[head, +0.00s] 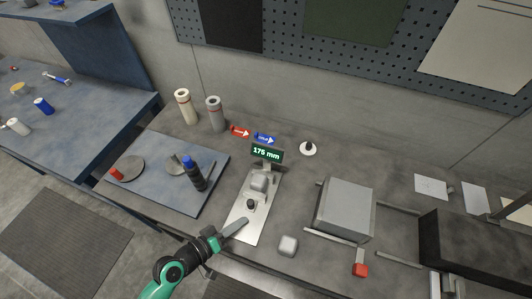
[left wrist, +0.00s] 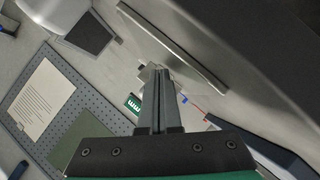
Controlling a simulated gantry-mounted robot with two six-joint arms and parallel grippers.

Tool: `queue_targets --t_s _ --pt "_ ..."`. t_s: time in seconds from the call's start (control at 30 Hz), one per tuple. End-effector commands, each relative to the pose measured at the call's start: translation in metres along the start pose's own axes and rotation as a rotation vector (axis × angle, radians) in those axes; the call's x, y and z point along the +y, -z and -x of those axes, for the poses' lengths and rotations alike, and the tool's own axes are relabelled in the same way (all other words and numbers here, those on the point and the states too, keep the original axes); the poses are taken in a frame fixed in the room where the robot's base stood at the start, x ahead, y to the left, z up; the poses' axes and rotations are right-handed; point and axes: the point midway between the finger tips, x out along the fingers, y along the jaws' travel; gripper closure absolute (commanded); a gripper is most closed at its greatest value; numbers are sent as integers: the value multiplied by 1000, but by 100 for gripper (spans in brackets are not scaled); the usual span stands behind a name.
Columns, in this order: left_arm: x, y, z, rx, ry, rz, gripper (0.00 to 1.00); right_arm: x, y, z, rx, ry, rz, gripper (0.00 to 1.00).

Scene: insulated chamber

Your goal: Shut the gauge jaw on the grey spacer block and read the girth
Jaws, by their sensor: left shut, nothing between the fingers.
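The gauge is a pale metal plate (head: 244,229) with a green display (head: 267,154) reading 176 mm. A grey block-shaped part (head: 260,181) sits on the plate below the display, with a dark round knob (head: 251,204) in front of it. A small light grey block (head: 288,245) lies on the bench right of the plate, apart from it. I cannot tell which is the spacer block. My left gripper (head: 240,224) is shut and empty over the plate's near end; whether it touches is unclear. Its shut fingers (left wrist: 158,72) and the display (left wrist: 133,104) show in the left wrist view. My right gripper is not in view.
A large grey box (head: 345,208) stands between rails to the right, with a red-tipped handle (head: 360,269) in front. A blue mat (head: 205,160) with a dark bottle (head: 195,174) lies left. Two cylinders (head: 215,113) (head: 186,106) stand behind. A white-based knob (head: 308,148) stands behind right.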

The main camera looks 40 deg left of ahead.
Motion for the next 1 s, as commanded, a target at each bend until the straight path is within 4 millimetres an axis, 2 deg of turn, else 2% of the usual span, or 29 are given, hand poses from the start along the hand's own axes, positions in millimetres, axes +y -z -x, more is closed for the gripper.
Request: queue_targets --t_s 0.33,1.0 --pt "0 2 -2 1 0 0 100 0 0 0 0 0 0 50" --pt "0 17 -25 0 1 0 100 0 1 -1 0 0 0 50"
